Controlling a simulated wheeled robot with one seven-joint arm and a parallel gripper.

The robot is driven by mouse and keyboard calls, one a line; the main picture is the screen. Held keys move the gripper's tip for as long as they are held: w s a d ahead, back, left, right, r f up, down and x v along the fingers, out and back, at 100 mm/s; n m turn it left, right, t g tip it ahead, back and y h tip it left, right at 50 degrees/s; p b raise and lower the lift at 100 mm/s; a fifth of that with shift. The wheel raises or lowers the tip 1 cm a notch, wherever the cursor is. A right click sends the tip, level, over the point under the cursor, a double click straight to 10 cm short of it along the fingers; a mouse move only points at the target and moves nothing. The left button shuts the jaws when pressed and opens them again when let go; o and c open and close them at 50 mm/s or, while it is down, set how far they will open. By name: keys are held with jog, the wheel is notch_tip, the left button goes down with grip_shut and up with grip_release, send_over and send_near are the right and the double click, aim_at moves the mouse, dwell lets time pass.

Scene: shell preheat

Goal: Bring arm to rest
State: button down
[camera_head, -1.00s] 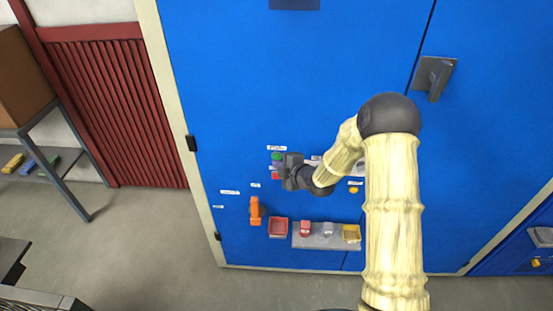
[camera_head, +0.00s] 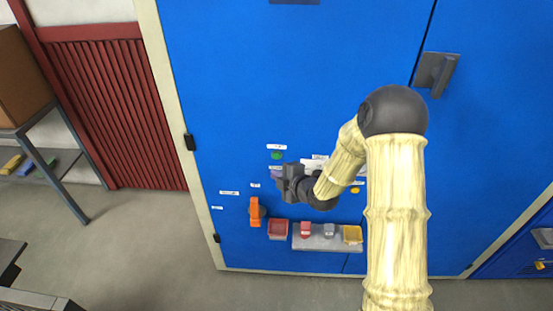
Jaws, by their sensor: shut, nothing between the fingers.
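My gripper (camera_head: 281,177) is dark grey and sits at the end of my bamboo-patterned arm, in front of the blue panel (camera_head: 300,90). It points left, and its fingers look closed with nothing held. A green button (camera_head: 277,155) shows just above the gripper. The red button below the green one is hidden behind the gripper. My arm covers part of the panel to the right, including some labels.
An orange handle (camera_head: 254,211) stands out at the lower left. A red bin (camera_head: 278,229), a grey tray (camera_head: 313,243) with small red and grey items, and a yellow bin (camera_head: 352,233) are below. A door handle (camera_head: 436,72) is at upper right. A shelf (camera_head: 50,160) stands at left.

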dwell(0.7)
jog(key=s+d+r+m+g+h, duration=0.35)
jog(key=s+d+m+h, duration=0.25)
jog(key=s+d+m, duration=0.4)
jog(key=s+d+r+m+g+h, duration=0.1)
jog(key=s+d+r+m+g, duration=0.1)
jog(key=s+m, duration=0.4)
jog(key=s+d+r+m+g+h, duration=0.1)
jog(key=s+d+m, duration=0.3)
jog(key=s, duration=0.5)
jog(key=shift+d+r+m+g, duration=0.45)
jog(key=shift+m+g, duration=0.1)
jog(key=shift+m, duration=0.45)
